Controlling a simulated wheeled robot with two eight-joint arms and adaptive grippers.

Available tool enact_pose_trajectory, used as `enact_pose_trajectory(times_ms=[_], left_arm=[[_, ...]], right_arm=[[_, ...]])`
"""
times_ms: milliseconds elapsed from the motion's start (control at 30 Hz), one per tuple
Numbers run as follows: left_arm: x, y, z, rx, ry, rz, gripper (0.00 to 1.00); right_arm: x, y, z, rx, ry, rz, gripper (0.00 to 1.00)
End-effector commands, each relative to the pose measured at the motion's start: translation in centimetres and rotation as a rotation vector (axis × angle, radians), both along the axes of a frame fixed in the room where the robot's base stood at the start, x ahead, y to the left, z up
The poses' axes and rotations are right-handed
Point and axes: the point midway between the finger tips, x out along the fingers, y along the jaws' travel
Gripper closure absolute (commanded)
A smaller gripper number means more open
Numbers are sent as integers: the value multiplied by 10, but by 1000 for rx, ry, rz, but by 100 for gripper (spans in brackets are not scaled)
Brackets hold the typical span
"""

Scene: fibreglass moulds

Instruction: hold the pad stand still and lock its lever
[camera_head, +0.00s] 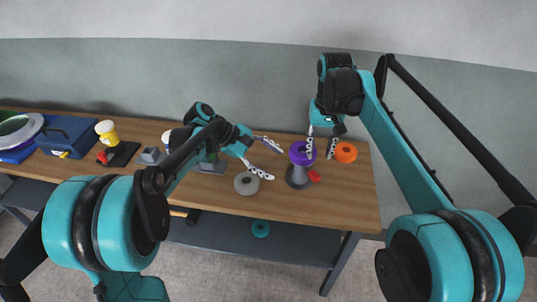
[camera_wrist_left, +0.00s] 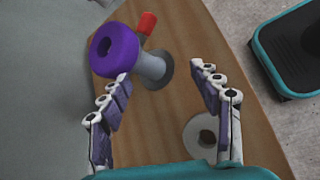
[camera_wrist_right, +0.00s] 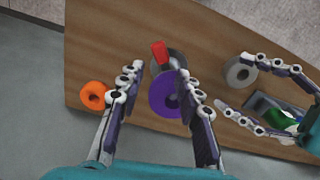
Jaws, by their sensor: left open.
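The pad stand (camera_head: 298,180) is a grey pedestal upright near the table's right end. A purple ring-shaped pad (camera_head: 302,152) tops it, and a red lever (camera_head: 314,176) sticks out low on its right. My left gripper (camera_head: 270,158) is open and empty, left of the stand; in the left wrist view the stand (camera_wrist_left: 152,66) lies beyond its parted fingertips. My right gripper (camera_head: 321,152) points down just right of the pad, fingers apart. In the right wrist view, the red lever (camera_wrist_right: 159,53) shows between its fingertips and the purple pad (camera_wrist_right: 166,93) between its fingers; contact is unclear.
A grey ring (camera_head: 247,183) lies left of the stand and an orange ring (camera_head: 345,152) right of it. The table's front right (camera_head: 340,205) is clear.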

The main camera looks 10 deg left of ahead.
Motion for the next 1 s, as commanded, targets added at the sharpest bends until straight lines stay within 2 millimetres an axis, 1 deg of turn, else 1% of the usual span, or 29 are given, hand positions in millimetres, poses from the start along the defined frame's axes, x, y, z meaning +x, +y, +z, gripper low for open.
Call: enact_pose_trajectory(times_ms=[33,100,233,400,500,600,667,767,1000], left_arm=[[13,2,-5,-50,48,22,37],[28,3,-10,-123,122,47,37],[48,7,-21,-240,247,80,37],[62,13,-33,-339,363,94,37],[65,16,-37,-370,399,98,37],[66,14,-40,-381,417,98,37],[67,10,-42,-383,421,96,37],[67,-2,-47,-383,421,96,37],[67,-46,-65,-383,419,95,37]], right_arm=[[0,0,0,0,0,0,66],[0,0,0,0,0,0,66],[0,0,0,0,0,0,66],[0,0,0,0,0,0,66],[0,0,0,0,0,0,66],[0,0,0,0,0,0,66],[0,0,0,0,0,0,66],[0,0,0,0,0,0,66],[0,0,0,0,0,0,66]])
